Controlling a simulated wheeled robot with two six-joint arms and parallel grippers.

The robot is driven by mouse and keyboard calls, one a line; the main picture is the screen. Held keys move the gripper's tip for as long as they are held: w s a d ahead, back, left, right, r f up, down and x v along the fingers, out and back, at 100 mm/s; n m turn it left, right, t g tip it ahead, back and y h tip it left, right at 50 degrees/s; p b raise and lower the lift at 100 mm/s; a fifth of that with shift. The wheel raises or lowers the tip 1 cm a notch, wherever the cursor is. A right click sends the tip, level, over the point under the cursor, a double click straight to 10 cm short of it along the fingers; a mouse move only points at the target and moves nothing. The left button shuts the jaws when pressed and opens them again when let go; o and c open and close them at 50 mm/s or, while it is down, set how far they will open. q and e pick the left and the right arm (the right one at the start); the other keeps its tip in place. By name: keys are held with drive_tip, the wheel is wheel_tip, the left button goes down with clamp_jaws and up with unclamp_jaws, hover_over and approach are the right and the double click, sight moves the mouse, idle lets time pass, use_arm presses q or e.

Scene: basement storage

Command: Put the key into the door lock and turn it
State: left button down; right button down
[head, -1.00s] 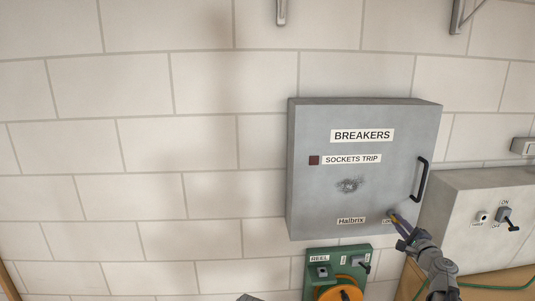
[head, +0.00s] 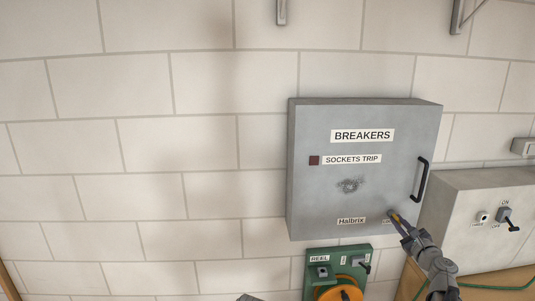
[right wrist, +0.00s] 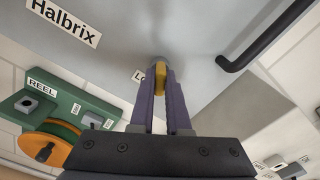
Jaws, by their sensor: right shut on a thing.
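The grey breaker cabinet (head: 310,195) hangs on the wall, its door closed, with a black handle (head: 421,180). My right gripper (head: 398,219) is at the door's lower right corner, shut on the yellow key (right wrist: 160,74). In the right wrist view, the key's yellow part shows between the purple fingertips. Its far end meets the round grey lock (right wrist: 158,61) on the door. How deep the key sits is hidden. A label beside the lock is partly covered by the fingers. A small grey piece at the head view's bottom edge may be my left gripper (head: 248,297); its jaws cannot be made out.
A green reel panel (head: 319,285) with an orange reel (head: 338,294) is below the cabinet. A grey switch box (head: 455,205) with a lever stands close on the right. The wall to the left is bare.

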drive_tip(key=shift+w+d, duration=0.1)
drive_tip(key=shift+w, duration=0.05)
drive_tip(key=c, duration=0.8)
unclamp_jaws()
drive_tip(key=shift+s+d, duration=0.15)
drive_tip(key=shift+s, duration=2.15)
drive_tip(key=shift+s+d, duration=0.15)
drive_tip(key=shift+s, duration=2.15)
